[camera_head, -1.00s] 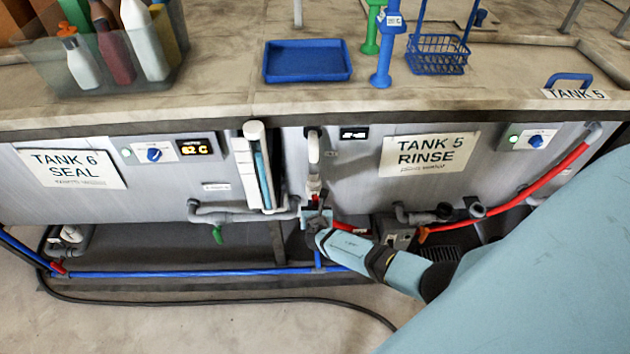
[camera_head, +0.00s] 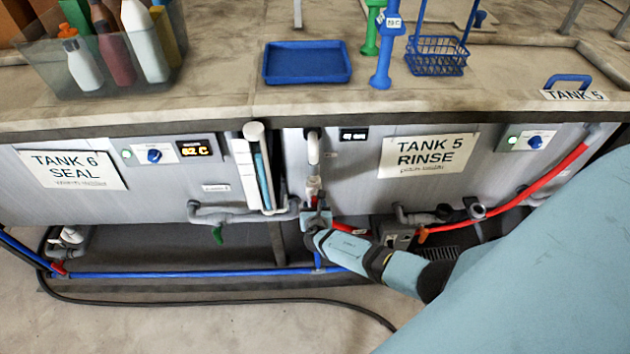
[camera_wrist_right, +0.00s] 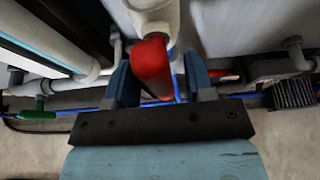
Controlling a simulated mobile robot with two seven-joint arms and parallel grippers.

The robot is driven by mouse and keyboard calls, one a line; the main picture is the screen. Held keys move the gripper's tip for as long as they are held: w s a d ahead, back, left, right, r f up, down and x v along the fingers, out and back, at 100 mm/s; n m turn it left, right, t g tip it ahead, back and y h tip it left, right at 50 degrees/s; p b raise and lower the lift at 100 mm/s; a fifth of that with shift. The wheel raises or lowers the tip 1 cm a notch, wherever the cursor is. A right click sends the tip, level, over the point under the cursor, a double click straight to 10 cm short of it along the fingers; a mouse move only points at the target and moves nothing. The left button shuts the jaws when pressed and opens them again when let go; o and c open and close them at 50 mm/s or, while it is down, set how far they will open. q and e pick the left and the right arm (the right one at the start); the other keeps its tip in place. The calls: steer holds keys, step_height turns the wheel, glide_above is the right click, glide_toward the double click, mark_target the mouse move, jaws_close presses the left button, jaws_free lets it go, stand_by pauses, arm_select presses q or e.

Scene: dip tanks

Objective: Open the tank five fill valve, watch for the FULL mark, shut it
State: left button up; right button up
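The red handle of the fill valve shows in the right wrist view (camera_wrist_right: 152,68), below a white pipe fitting (camera_wrist_right: 152,12). My right gripper (camera_head: 317,202) is at this valve, below the white pipe left of the TANK 5 RINSE sign (camera_head: 428,153). In the wrist view its two blue fingers (camera_wrist_right: 160,82) stand apart on either side of the red handle, with a gap on the right side. An upright gauge tube with a blue strip (camera_head: 264,175) stands left of the valve. No FULL mark is legible. My left gripper is not in view.
A green-handled drain valve (camera_head: 218,234) and grey pipes lie left of my gripper. A red hose (camera_head: 530,182) runs at the right. A blue pipe (camera_head: 180,273) runs low along the front. The counter above holds a blue tray (camera_head: 307,63) and a blue basket (camera_head: 437,55).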

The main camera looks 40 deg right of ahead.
steer(key=p+v, duration=0.1)
steer(key=v, duration=1.3)
steer(key=shift+f, duration=0.1)
steer(key=s+a+r+m+g+y, duration=0.1)
steer(key=s+a+m+y, duration=0.2)
steer(key=s+m, duration=0.35)
steer(key=s+a+m+g+y, duration=0.1)
steer(key=s+a+m+y, duration=0.3)
steer(key=m, duration=0.3)
steer(key=s+a+r+m+t+y, duration=0.1)
steer(key=s+a+r+m+y, duration=0.2)
steer(key=s+r+m, duration=0.3)
steer(key=shift+r+m+t, duration=0.3)
steer(key=shift+r+m, duration=1.85)
steer(key=shift+m, duration=1.5)
steer(key=shift+s, duration=0.1)
stand_by(0.8)
